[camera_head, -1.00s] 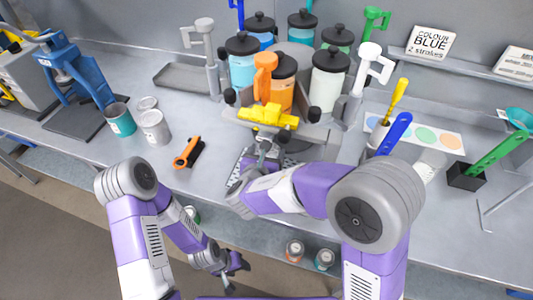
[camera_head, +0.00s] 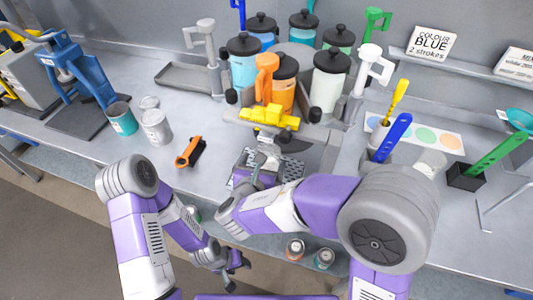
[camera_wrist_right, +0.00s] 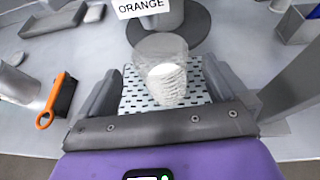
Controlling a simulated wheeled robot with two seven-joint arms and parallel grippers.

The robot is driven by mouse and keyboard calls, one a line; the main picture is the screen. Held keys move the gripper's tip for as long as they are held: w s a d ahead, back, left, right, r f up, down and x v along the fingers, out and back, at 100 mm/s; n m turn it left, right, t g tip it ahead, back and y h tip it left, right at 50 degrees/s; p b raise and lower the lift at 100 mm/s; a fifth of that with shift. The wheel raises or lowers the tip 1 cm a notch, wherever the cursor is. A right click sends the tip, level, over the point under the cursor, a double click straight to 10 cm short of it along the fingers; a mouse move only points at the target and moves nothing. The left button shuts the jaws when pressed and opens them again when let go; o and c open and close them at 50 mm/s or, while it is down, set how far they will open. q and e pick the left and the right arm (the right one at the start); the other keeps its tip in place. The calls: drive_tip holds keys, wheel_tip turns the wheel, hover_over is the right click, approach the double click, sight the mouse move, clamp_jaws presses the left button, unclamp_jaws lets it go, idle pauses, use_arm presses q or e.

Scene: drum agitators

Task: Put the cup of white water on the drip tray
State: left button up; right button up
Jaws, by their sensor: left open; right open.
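In the right wrist view a clear, ridged cup (camera_wrist_right: 165,88) with white at its bottom stands upright on the perforated drip tray (camera_wrist_right: 133,97). My right gripper (camera_wrist_right: 162,74) is open, with one finger on each side of the cup and gaps between. In the head view the drip tray (camera_head: 291,169) lies below the orange dispenser, and my right gripper (camera_head: 258,172) is over its near left part; the wrist largely hides the cup there. My left gripper (camera_head: 238,271) is open and empty, low in front of the table edge.
Lidded paint jars, including an orange one (camera_head: 282,93) and a white one (camera_head: 327,80), stand behind the tray. A yellow valve piece (camera_head: 269,116) juts out above it. An orange-handled tool (camera_head: 190,152) and open cans (camera_head: 156,127) are at left. Colour sticks stand at right.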

drive_tip(key=v, duration=0.6)
drive_tip(key=shift+p, duration=0.3)
